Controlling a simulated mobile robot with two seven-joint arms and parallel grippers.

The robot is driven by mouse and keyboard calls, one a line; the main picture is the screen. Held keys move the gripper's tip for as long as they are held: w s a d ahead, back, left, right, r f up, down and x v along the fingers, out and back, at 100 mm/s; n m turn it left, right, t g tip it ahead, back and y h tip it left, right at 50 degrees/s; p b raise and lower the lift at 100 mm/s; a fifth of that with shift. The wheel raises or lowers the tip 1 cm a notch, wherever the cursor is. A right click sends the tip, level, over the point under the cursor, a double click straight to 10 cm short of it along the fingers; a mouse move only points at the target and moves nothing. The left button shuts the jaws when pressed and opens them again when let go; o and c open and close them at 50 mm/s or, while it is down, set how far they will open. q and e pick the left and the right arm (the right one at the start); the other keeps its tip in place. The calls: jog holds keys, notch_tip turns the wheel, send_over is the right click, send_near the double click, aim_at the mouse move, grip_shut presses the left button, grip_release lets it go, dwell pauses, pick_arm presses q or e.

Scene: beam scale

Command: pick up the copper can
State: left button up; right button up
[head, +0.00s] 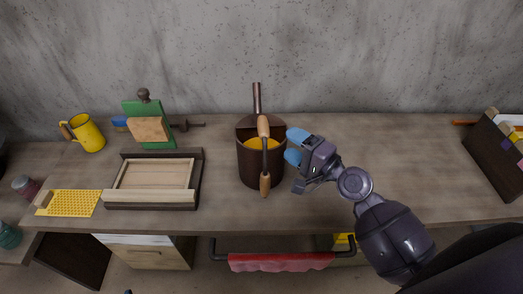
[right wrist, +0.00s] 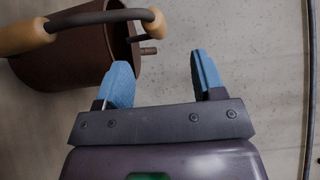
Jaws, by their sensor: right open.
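The copper can (head: 247,170) is a dark brown vessel standing upright near the middle of the table, with an orange-yellow inside. A spout (head: 257,98) rises toward the wall, and a dark bar handle with wooden ends (head: 265,150) shows across its front. My right gripper (head: 292,148) is just right of the can, its blue fingers apart and nothing between them. In the right wrist view the can (right wrist: 65,65) and its handle (right wrist: 90,17) are at upper left, outside the open fingers (right wrist: 160,78). My left gripper is not in view.
A wooden tray (head: 193,182), a green board (head: 140,109) and a yellow mug (head: 90,135) stand left of the can. A yellow perforated mat (head: 68,204) lies at the front left. A dark crate (head: 495,155) stands far right. The table between is mostly clear.

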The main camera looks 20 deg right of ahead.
aim_at(265, 129)
jog(key=shift+f+p+x, duration=0.15)
jog(key=shift+p+x, duration=0.15)
jog(key=shift+x, duration=2.1)
jog(key=shift+f+p+x, duration=0.15)
jog(key=shift+p+x, duration=0.1)
jog(key=shift+x, duration=2.15)
jog(key=shift+c, duration=0.4)
grip_shut()
jog(key=shift+r, duration=0.1)
